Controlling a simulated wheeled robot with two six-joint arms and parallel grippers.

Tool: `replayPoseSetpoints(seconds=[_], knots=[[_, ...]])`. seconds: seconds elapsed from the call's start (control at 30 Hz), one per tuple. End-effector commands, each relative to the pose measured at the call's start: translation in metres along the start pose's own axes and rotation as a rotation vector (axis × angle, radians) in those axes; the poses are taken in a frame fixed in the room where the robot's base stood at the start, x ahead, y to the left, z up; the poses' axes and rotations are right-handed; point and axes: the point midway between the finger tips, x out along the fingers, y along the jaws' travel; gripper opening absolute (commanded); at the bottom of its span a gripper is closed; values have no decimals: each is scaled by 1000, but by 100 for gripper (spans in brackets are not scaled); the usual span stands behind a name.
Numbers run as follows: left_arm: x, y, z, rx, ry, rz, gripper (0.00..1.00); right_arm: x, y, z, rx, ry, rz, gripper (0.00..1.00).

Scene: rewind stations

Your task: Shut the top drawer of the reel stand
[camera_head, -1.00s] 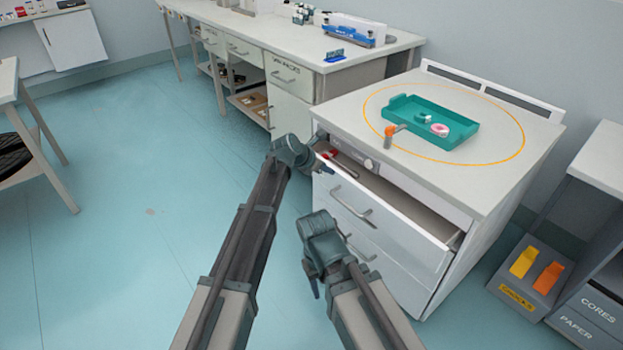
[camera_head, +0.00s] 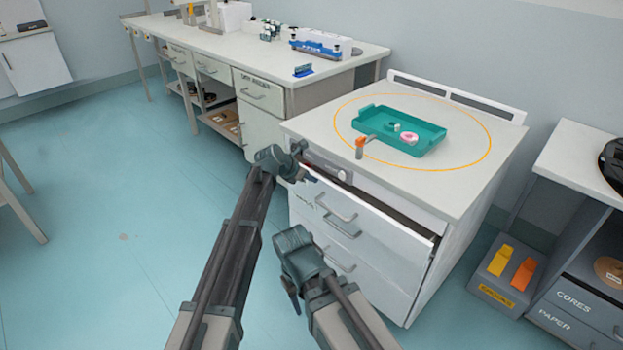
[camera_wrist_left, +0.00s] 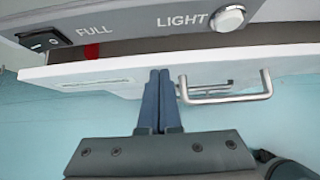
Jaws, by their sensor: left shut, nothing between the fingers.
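The reel stand (camera_head: 468,196) is a white cabinet with a grey top. Its top drawer (camera_head: 385,222) is partly open, with a narrow dark gap behind its front. The drawer's bar handle (camera_head: 336,207) also shows in the left wrist view (camera_wrist_left: 228,98). My left gripper (camera_head: 309,178) is shut and empty at the drawer front's left part. In the left wrist view its fingers (camera_wrist_left: 158,75) point at the white front, just left of the handle; they look to be touching it. My right gripper (camera_head: 292,298) hangs low before the stand, its fingers mostly hidden.
A teal tray (camera_head: 432,147) with small items lies inside an orange ring on the stand's top, beside an orange-tipped post (camera_head: 360,148). A workbench (camera_head: 350,52) stands behind left. A grey bin (camera_head: 487,293) and shelf unit (camera_head: 570,165) are right.

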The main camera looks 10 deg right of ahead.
Motion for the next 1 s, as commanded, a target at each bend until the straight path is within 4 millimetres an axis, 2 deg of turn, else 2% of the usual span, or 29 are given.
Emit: replayPoseSetpoints(seconds=[0.23, 0.3, 0.6, 0.8, 1.0], knots=[[-36, 5, -33, -1, 0, 1, 0, -2, 0, 0, 0, 0, 0, 50], [-56, 5, -24, 1, 0, 0, 0, -22, 2, 1, 1, 0, -2, 50], [-109, 6, -26, 0, 0, -1, 0, -59, 5, 4, 1, 0, -4, 50], [-126, 6, -27, 2, 0, -1, 0, -69, 6, 4, 1, 0, -4, 50], [-129, 6, -28, 2, 0, -2, 0, -70, 6, 4, 1, 0, -4, 48]])
